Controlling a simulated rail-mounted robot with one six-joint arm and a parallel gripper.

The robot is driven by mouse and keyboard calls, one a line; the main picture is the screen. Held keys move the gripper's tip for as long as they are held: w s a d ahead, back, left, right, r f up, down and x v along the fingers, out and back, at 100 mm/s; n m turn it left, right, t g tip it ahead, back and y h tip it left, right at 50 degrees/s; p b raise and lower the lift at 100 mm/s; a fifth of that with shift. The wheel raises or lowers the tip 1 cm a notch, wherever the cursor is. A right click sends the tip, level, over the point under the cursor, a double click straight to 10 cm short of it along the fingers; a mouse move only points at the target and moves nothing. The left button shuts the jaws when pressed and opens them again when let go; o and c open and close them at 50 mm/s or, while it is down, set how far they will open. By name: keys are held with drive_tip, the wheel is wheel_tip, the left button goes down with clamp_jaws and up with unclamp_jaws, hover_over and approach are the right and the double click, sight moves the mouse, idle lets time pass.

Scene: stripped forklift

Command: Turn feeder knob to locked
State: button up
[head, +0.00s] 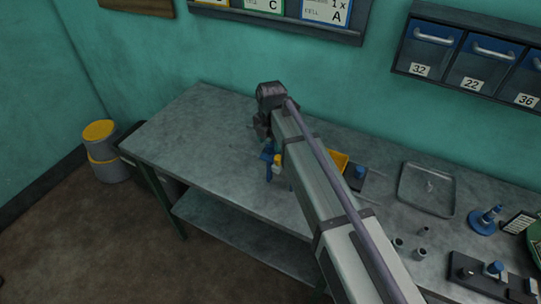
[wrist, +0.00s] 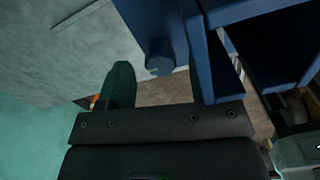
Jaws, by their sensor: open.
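In the wrist view a blue block carries a round, bolt-like blue knob (wrist: 159,64), which looks like the feeder knob; its marking and setting cannot be read. My gripper (wrist: 157,78) is open, with one dark green finger left of the knob and the other to its right, partly hidden by blue parts. The knob lies between them in the picture; I see no clear contact. In the head view a small blue fixture (head: 268,153) with a yellow part stands beside my arm. My arm hides most of that spot, and my gripper's fingers are not clear there.
The grey workbench (head: 190,130) is clear at its left end. To the right are a yellow bin (head: 338,160), a metal tray (head: 426,190), a blue-based stand (head: 486,220) and small cylinders (head: 420,253). Wall bins (head: 430,48) hang above. A yellow-lidded bucket (head: 102,150) stands on the floor.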

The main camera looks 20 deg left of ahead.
drive_tip(key=shift+f, duration=0.75)
drive_tip(key=shift+r, duration=0.15)
drive_tip(key=c, duration=0.9)
